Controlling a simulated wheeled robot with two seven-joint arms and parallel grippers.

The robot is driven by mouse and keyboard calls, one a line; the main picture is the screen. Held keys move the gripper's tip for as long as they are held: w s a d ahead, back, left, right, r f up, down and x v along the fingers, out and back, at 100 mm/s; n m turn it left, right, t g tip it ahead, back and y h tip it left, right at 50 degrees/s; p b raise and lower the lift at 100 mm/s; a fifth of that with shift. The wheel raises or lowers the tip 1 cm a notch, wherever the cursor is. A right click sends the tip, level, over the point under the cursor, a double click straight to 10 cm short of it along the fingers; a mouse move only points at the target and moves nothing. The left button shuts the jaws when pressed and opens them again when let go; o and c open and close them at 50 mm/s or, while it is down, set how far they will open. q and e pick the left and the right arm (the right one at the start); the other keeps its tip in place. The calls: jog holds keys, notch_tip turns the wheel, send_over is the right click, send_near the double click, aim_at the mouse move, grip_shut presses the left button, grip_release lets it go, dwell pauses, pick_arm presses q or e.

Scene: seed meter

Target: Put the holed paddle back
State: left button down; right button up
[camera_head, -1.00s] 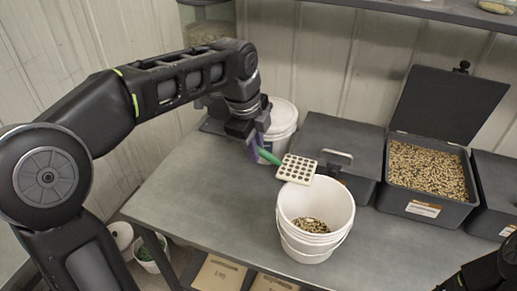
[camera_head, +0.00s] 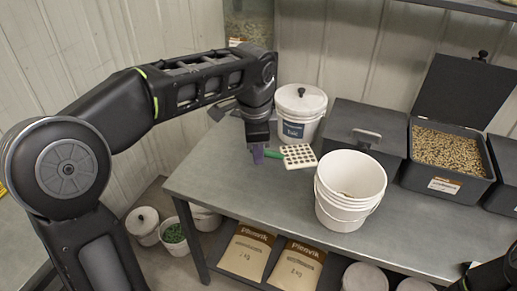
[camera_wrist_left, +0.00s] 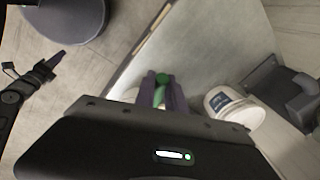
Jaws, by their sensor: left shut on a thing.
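The holed paddle (camera_head: 299,156) is a pale square plate with rows of dark holes and a green handle (camera_head: 271,154). My left gripper (camera_head: 258,157) is shut on the handle and holds the paddle up over the grey table, just left of the open white bucket (camera_head: 348,213). In the left wrist view, the green handle (camera_wrist_left: 161,83) shows between the purple-grey fingers (camera_wrist_left: 163,92); the plate is hidden there. My right gripper is not clearly in view; only a dark part of the right arm shows at the lower right corner.
A lidded white tub (camera_head: 300,95) with a blue label stands behind the paddle. A closed dark bin (camera_head: 340,122) and an open seed bin (camera_head: 446,187) stand along the back. The table's (camera_head: 215,180) left part is clear. Paper sacks (camera_head: 246,254) lie below.

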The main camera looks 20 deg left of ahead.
pick_arm(q)
jog(key=shift+s+a+f+n, duration=0.1)
jog(key=shift+f+n, duration=0.2)
jog(key=shift+n, duration=0.4)
jog(key=shift+a+f+n+y, duration=0.1)
jog(key=shift+f+n+y, duration=0.25)
jog(key=shift+n, duration=0.45)
jog(key=w+d+f+n+g+y+b, duration=0.1)
jog(key=d+f+n+b, duration=0.3)
jog(key=f+n, duration=0.5)
notch_tip(320, 180, down, 2)
jog(key=shift+w+f+g, duration=0.2)
jog(key=shift+w+g, duration=0.1)
jog(key=shift+y, duration=0.25)
